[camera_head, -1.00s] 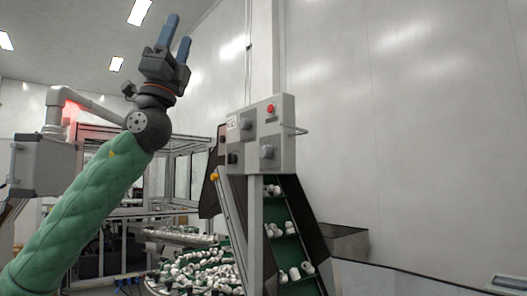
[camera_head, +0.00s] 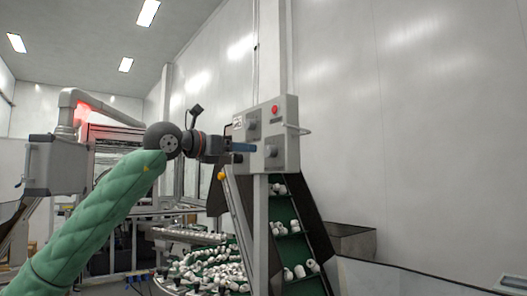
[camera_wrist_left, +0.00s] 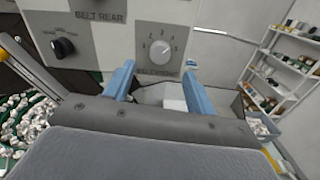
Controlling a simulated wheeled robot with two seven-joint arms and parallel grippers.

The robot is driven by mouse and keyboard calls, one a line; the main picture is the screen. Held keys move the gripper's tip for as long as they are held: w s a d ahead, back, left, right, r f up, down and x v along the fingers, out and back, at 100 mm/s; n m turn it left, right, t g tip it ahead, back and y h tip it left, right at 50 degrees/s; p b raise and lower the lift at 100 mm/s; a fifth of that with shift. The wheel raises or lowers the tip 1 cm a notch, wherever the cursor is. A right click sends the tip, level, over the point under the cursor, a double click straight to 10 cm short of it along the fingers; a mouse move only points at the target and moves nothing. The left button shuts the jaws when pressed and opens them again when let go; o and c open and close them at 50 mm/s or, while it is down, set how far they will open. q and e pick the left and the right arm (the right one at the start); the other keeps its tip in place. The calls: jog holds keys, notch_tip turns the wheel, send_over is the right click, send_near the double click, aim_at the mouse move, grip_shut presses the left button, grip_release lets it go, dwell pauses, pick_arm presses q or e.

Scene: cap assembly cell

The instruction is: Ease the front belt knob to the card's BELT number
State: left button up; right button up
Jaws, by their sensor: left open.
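The grey control panel (camera_head: 291,140) stands on a post in the head view. In the left wrist view, a pale round knob (camera_wrist_left: 159,51) sits on a dark numbered plate, its lower label partly hidden; it looks like the front belt knob. Its exact setting is too small to tell. My left gripper (camera_wrist_left: 160,78) is open and empty, its blue fingers pointing at the panel, just below and to either side of the knob. In the head view the left gripper (camera_head: 243,147) reaches the panel from the left. A small white card (camera_head: 238,122) is on the panel's left edge, its writing unreadable.
A black selector knob (camera_wrist_left: 63,47) is left of the pale knob, below a BELT REAR label. A red button (camera_head: 275,110) is at the panel's top. A green conveyor (camera_head: 292,244) with white caps runs below. Shelves (camera_wrist_left: 290,65) stand at the right.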

aim_at(266, 151)
pick_arm(q)
jog(key=p+x, duration=0.2)
jog(key=x, duration=0.4)
jog(key=shift+x, duration=0.9)
pick_arm(e)
jog(key=shift+g+h, duration=0.4)
jog(key=shift+h, duration=0.1)
jog(key=shift+s+d+r, duration=0.25)
jog(key=shift+d+r, duration=0.55)
jog(key=shift+s+d+r, duration=0.25)
jog(key=shift+d+r, duration=0.5)
jog(key=shift+d, duration=0.05)
pick_arm(q)
jog(key=shift+f, duration=0.1)
jog(key=c, duration=1)
